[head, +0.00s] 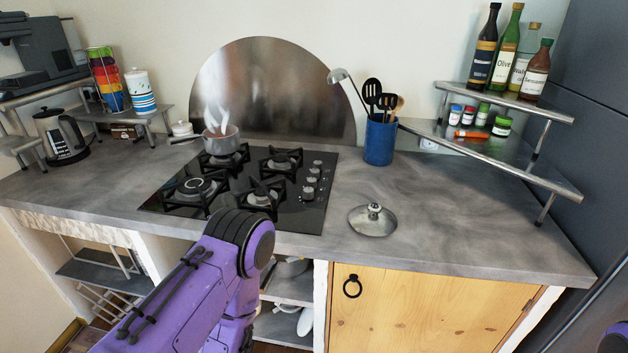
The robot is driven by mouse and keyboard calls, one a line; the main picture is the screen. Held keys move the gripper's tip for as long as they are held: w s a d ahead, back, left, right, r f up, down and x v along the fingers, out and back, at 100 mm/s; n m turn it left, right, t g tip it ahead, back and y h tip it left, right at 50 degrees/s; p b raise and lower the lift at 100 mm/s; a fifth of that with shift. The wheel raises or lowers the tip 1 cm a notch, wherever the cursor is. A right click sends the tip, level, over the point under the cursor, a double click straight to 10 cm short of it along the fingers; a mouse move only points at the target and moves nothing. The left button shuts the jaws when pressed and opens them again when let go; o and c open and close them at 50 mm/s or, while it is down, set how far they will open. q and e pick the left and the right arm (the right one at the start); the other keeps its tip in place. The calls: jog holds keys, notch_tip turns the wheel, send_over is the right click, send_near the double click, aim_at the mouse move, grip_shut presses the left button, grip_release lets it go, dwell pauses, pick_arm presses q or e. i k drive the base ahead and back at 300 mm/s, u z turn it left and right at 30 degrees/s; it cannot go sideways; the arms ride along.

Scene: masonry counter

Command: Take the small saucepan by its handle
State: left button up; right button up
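The small saucepan (223,146) stands upright on the back left burner of the black gas hob (310,211). Steam rises from it. Its handle (186,139) points left, out over the counter beyond the hob's edge. A purple arm of mine rises from the bottom edge in front of the counter and covers part of the hob's front edge. No gripper fingers show on it. A sliver of purple at the lower right edge shows no gripper either. Neither gripper is in view, and nothing touches the saucepan.
A lid (372,221) lies on the counter right of the hob. A blue utensil pot (379,141) stands behind it. Corner shelves (500,153) hold bottles and jars. The right front counter is clear.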

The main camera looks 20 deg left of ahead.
aim_at(217, 144)
jog(key=u, duration=3.25)
jog(key=i, duration=2.25)
jog(key=z, duration=3.35)
